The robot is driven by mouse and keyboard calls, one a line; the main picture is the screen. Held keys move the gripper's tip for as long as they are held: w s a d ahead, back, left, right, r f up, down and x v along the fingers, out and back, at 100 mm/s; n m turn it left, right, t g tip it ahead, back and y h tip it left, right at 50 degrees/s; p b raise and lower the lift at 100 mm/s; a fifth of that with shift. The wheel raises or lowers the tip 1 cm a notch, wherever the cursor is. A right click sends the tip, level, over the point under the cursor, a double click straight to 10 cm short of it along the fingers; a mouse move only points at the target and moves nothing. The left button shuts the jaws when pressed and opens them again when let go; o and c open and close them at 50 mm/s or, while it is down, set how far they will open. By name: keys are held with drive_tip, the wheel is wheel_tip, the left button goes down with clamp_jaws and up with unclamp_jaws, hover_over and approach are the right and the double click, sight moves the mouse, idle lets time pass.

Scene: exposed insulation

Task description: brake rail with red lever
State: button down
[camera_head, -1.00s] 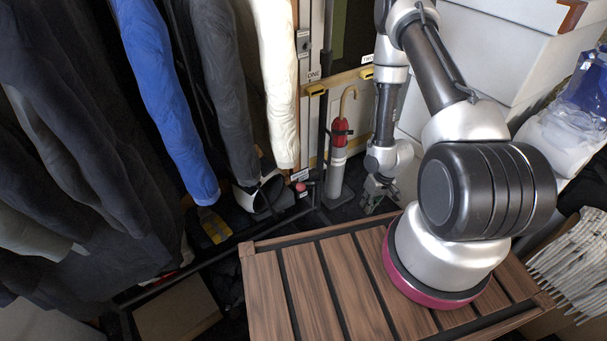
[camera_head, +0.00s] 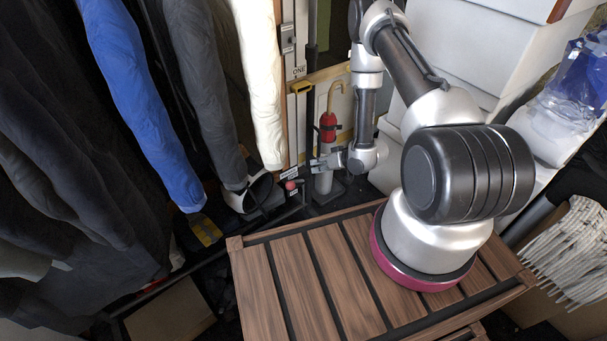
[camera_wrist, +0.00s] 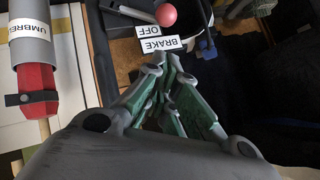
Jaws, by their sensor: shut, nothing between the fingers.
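The red lever knob (camera_head: 290,185) sits low on the black base bar of the clothes rail (camera_head: 270,222). In the wrist view the round red knob (camera_wrist: 166,15) is on a thin metal rod at the top, beside the white BRAKE OFF labels (camera_wrist: 158,44). My gripper (camera_head: 308,172) reaches left at low height, just right of and behind the knob in the head view. In the wrist view my gripper (camera_wrist: 168,62) is shut and empty, its green-padded fingers pointing at the labels, apart from the knob.
A red umbrella (camera_head: 328,128) stands in a grey holder right beside my gripper. Hanging clothes (camera_head: 140,100) fill the left. A slatted wooden top (camera_head: 315,270) is in front. White boxes (camera_head: 470,50) stand at the right.

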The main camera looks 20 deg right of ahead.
sight(290, 184)
drive_tip(key=shift+s+f+x, duration=0.3)
drive_tip(key=shift+s+x, duration=0.05)
drive_tip(key=shift+x, duration=1.7)
drive_tip(key=shift+s+f+x, duration=0.3)
drive_tip(key=shift+s+x, duration=0.05)
drive_tip(key=shift+x, duration=1.7)
drive_tip(key=shift+s+f+x, duration=0.25)
drive_tip(key=shift+s+x, duration=0.15)
drive_tip(key=shift+x, duration=1.65)
drive_tip(key=shift+a, duration=0.25)
drive_tip(key=shift+s+a+f+n+h, duration=0.15)
drive_tip(key=shift+a+f+n+h, duration=0.15)
drive_tip(key=shift+a+f+h, duration=0.2)
drive_tip(key=shift+s+a+f, duration=0.1)
drive_tip(key=shift+a+f, duration=0.15)
drive_tip(key=shift+f, duration=0.15)
wheel_tip(290, 184, down, 8)
drive_tip(key=a+h, duration=0.1)
drive_tip(key=a, duration=0.1)
drive_tip(key=shift+s+a+f+n+t, duration=0.2)
drive_tip(key=shift+s+a+n+t, duration=0.1)
drive_tip(key=shift+s+a, duration=0.1)
